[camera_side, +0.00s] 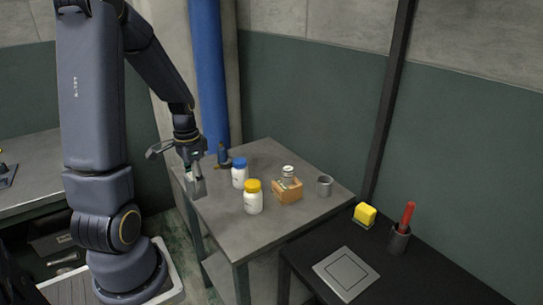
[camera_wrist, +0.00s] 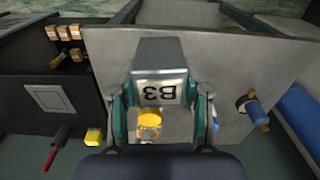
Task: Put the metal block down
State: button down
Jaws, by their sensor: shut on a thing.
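My gripper (camera_side: 192,174) is shut on the metal block (camera_side: 197,188), a grey block held at the left end of the grey table (camera_side: 225,228) in the side view.
A black table holds a square-marked plate (camera_side: 346,273), yellow block (camera_side: 365,214) and red-handled tool (camera_side: 407,215).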

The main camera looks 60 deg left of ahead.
jog(key=w+d+f, duration=0.1)
jog(key=w+d, duration=0.7)
jog(key=d, duration=0.3)
jog(key=w+d, duration=0.8)
jog(key=d, duration=0.2)
jog(key=shift+d+f+m, duration=0.35)
jog(key=shift+m, duration=0.05)
